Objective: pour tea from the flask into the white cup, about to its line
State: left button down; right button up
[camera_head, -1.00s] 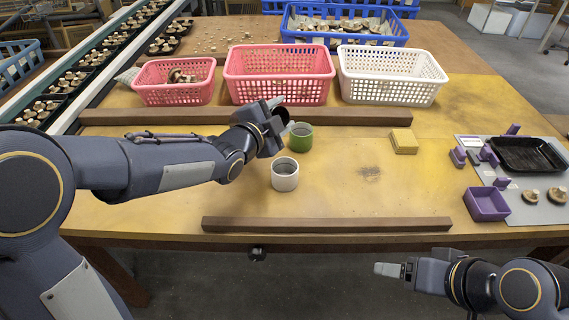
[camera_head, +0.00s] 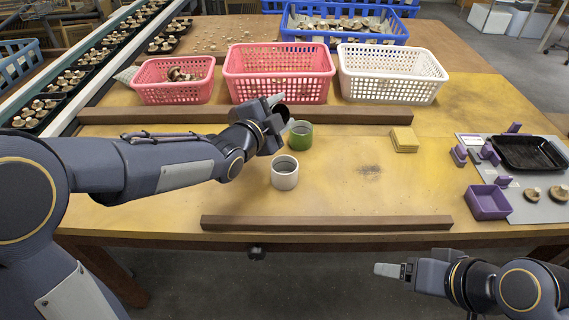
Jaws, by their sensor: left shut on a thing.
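The white cup (camera_head: 285,174) stands upright on the yellow table; its inside looks grey and I cannot make out any tea or line. My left gripper (camera_head: 276,119) is above the table, behind and slightly left of the white cup, next to the green cup. No stream of tea shows. My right gripper (camera_head: 391,270) is at the lower right, in front of the table, seen side-on.
A wooden bar (camera_head: 326,223) lies along the front edge and another (camera_head: 345,116) behind the cups. Pink baskets (camera_head: 279,88) and a white basket (camera_head: 392,88) stand at the back. A yellow sponge-like block (camera_head: 404,140) and purple box (camera_head: 487,202) are right. The table's middle right is clear.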

pick_arm(q)
jog(key=shift+r+b, duration=0.15)
jog(key=shift+b, duration=0.15)
jog(key=shift+m+t+b, duration=0.3)
jog(key=shift+s+d+r+m+t+b, duration=0.15)
jog(key=shift+r+m+t+b, duration=0.2)
jog(key=shift+m+b, duration=1.2)
dwell(5.8)
